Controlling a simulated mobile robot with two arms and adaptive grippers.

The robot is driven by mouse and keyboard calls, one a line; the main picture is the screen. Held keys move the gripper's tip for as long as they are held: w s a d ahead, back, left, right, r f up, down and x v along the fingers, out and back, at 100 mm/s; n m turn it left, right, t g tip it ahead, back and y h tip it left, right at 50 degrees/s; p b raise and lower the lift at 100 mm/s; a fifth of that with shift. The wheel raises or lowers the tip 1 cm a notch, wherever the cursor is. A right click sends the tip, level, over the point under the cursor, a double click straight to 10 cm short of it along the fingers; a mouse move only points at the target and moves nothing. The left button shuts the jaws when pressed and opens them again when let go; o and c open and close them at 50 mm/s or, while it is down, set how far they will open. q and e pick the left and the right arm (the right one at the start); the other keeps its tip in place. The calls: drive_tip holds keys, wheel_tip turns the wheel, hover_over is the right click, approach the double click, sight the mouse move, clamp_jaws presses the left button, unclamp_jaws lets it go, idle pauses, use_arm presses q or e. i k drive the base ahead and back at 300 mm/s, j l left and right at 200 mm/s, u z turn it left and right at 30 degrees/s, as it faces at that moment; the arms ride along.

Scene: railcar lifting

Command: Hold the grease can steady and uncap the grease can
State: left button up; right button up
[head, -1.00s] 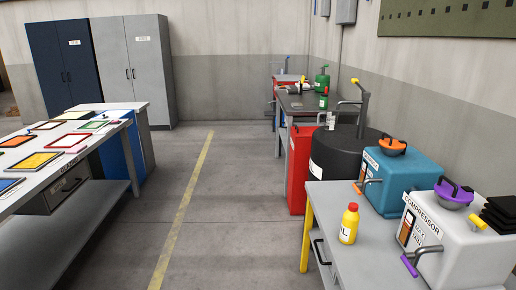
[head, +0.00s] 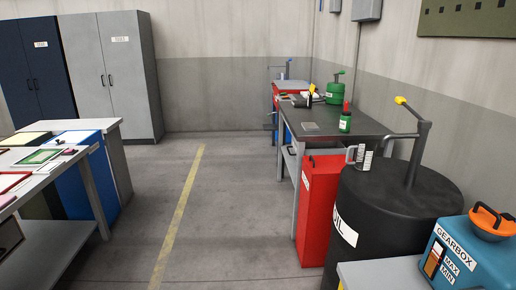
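No label that reads grease is legible. A squat green can (head: 340,91) with a green top fitting stands toward the back of the dark workbench (head: 385,126); it may be the grease can, but I cannot tell for sure. A small green bottle (head: 345,123) with a red tip and a white label stands upright nearer the bench's front. Neither of my grippers shows in the head view.
A black oil drum (head: 398,205) with a hand pump and a red cabinet (head: 319,207) stand before the bench. A blue gearbox container (head: 478,256) is at lower right. Open floor (head: 225,200) with a yellow line lies between them and the left table (head: 60,240).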

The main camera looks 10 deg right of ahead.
sight(345, 121)
drive_tip(key=i, duration=1.95)
